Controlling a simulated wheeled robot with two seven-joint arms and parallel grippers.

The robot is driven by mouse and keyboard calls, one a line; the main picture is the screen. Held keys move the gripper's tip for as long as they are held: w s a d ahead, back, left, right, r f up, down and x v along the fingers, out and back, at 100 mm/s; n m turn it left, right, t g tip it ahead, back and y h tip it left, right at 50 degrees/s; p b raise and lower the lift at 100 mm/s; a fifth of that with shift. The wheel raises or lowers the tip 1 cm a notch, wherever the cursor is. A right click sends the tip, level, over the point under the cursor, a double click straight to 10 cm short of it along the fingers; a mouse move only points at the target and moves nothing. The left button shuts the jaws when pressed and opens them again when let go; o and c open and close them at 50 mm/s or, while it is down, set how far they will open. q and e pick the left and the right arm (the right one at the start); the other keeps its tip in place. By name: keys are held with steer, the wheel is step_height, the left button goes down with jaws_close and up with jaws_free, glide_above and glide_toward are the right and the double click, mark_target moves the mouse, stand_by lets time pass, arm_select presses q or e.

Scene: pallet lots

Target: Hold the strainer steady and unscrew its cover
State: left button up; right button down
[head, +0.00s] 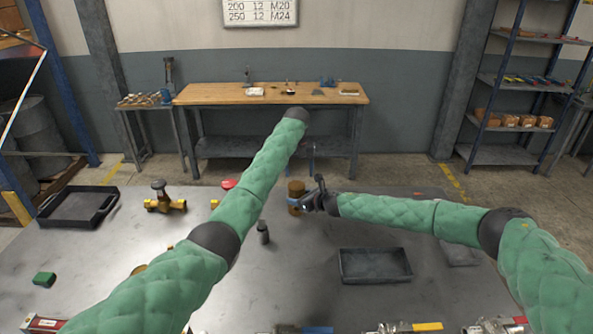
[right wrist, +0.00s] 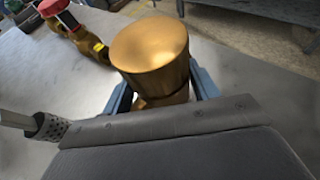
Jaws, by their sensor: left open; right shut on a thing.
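The strainer (head: 295,190) is a brown-gold, upright cylinder at the middle of the table in the head view. In the right wrist view its wide round cover (right wrist: 150,50) is on top, above a narrower body (right wrist: 160,99). My right gripper (head: 305,203) is shut on the strainer, with blue fingers (right wrist: 160,88) on either side, below the cover's top. My left arm reaches across the table. Its gripper (head: 311,158) appears open, above and beyond the strainer, apart from it and small in view. The strainer's lower part is partly hidden by my right gripper.
A dark cylinder (head: 262,232) stands left of the strainer. A brass valve (head: 165,204) and a red-topped valve (head: 228,184) are farther left. Black trays stand at left (head: 60,222) and front right (head: 375,281). Several lever valves line the front edge.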

mark_target(296, 185)
arm_select(q)
steer(key=m, duration=0.5)
steer(key=shift+a+m, duration=0.4)
steer(key=m, duration=0.6)
steer(key=shift+a+m+y, duration=0.1)
steer(key=shift+m+y, duration=0.2)
steer(key=shift+m, duration=0.1)
steer(key=shift+f, duration=4.05)
steer(key=c, duration=0.8)
steer(key=n, duration=0.9)
steer(key=shift+n, duration=0.4)
steer(key=o, duration=1.1)
